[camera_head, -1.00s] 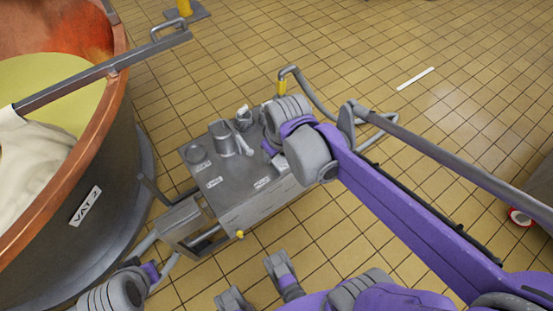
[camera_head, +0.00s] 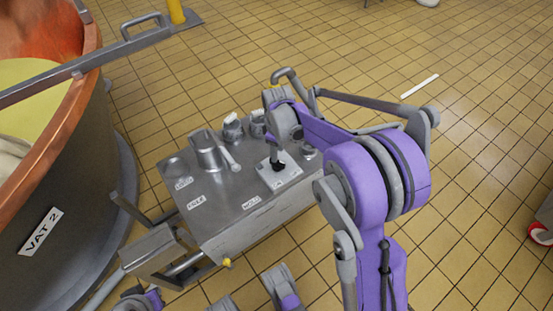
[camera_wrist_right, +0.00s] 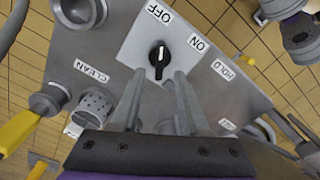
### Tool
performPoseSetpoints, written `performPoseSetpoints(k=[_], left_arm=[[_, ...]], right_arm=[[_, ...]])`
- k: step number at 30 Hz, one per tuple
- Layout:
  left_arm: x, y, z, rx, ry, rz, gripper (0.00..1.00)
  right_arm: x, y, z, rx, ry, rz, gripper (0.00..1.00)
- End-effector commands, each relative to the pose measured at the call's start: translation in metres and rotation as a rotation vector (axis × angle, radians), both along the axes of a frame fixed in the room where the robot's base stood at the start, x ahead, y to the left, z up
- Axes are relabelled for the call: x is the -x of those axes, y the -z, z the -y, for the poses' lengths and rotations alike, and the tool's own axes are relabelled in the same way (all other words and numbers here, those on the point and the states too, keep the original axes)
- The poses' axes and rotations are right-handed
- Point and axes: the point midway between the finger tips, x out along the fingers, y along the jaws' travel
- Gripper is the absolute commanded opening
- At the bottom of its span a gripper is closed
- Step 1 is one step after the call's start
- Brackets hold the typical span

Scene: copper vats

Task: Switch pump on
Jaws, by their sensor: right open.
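The pump switch is a black rotary knob (camera_wrist_right: 160,57) on a white plate (camera_wrist_right: 133,45) marked OFF and ON. Its white pointer line points up the right wrist picture, towards the OFF label. The plate also shows on top of the grey metal pump unit (camera_head: 225,205) in the head view. My right gripper (camera_wrist_right: 160,75) is open, with the knob showing just beyond and between its fingertips. I cannot tell whether they touch it. In the head view my right gripper (camera_head: 277,158) is above the plate.
The copper vat (camera_head: 65,130), labelled VAT 2, stands on the left. Metal fittings (camera_head: 208,152) stand on the unit's top, close to the switch plate.

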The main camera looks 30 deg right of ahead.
Motion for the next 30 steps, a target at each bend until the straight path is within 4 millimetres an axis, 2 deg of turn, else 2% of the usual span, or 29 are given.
performPoseSetpoints(k=[1,7,12,19,20,27,30], left_arm=[[-0.001,0.006,0.0,0.0,0.0,-0.002,0.0],[-0.002,0.013,0.0,0.0,0.0,-0.004,0.0],[-0.002,0.015,0.0,0.0,0.0,-0.005,0.0],[-0.002,0.014,0.0,0.0,0.0,-0.005,0.0],[-0.002,0.014,0.0,0.0,0.0,-0.005,0.0],[-0.002,0.015,0.0,0.0,0.0,-0.005,0.0],[-0.002,0.015,0.0,0.0,0.0,-0.005,0.0]], right_arm=[[-0.001,0.013,0.0,0.0,0.0,0.0,0.45],[0.0,0.037,0.0,0.0,0.0,0.0,0.45],[0.0,0.044,0.0,0.0,0.001,0.0,0.45],[0.0,0.044,0.0,0.0,0.001,0.0,0.45],[0.0,0.044,0.0,0.0,0.001,0.0,0.41],[0.0,0.044,0.0,0.0,0.001,0.0,0.0],[0.0,0.044,0.0,0.0,0.001,0.0,0.0]])
